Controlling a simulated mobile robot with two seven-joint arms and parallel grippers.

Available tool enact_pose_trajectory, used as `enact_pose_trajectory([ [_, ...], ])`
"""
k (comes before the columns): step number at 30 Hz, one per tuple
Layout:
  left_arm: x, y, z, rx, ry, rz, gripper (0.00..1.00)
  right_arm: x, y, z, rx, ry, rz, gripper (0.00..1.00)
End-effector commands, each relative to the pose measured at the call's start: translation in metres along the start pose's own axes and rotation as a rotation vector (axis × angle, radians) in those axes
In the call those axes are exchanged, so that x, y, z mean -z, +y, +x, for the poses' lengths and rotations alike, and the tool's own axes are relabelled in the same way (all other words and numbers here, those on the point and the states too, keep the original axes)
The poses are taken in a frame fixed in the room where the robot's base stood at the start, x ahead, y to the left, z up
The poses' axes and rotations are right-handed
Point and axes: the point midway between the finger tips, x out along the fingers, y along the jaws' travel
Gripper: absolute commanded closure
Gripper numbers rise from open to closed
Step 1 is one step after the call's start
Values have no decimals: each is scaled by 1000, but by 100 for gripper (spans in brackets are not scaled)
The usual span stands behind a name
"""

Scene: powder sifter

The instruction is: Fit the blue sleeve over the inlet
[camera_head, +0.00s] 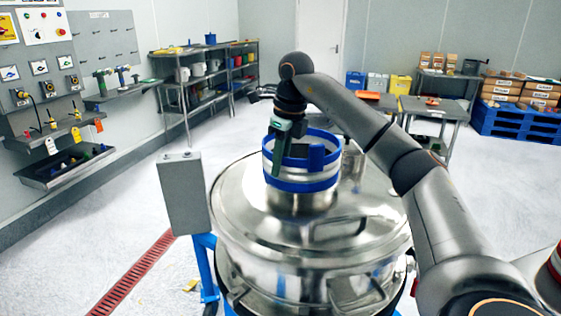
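The sleeve (326,180), a pale band with blue rims at top and bottom and a blue block on its side, stands upright above the lid of the steel sifter (250,225). The steel inlet (300,201) shows just below the sleeve's lower blue rim. The sleeve is in line with the inlet; how far it overlaps it is hidden. My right gripper (279,156) points down at the sleeve's left side, with a dark green finger across its wall. Its other finger is not clear, so its grip cannot be told. My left gripper is out of view.
A grey box on a blue post (182,193) stands left of the sifter. Metal handles rise from the lid and drum front. A tool wall (60,90) is at left, with shelves (205,75) and tables behind. The floor at left is mostly clear.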

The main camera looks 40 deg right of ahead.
Motion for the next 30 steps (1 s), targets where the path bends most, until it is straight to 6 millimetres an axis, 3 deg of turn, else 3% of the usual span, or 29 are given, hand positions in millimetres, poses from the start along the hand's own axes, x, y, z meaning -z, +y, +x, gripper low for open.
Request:
enact_pose_trajectory([
  [1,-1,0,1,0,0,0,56,6,-2,14,2,36,4,65],
  [8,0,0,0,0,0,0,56,4,-3,5,4,35,6,65],
  [18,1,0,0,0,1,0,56,1,-3,-52,6,22,5,65],
  [30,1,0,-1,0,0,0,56,-1,-1,-97,5,19,2,65],
])
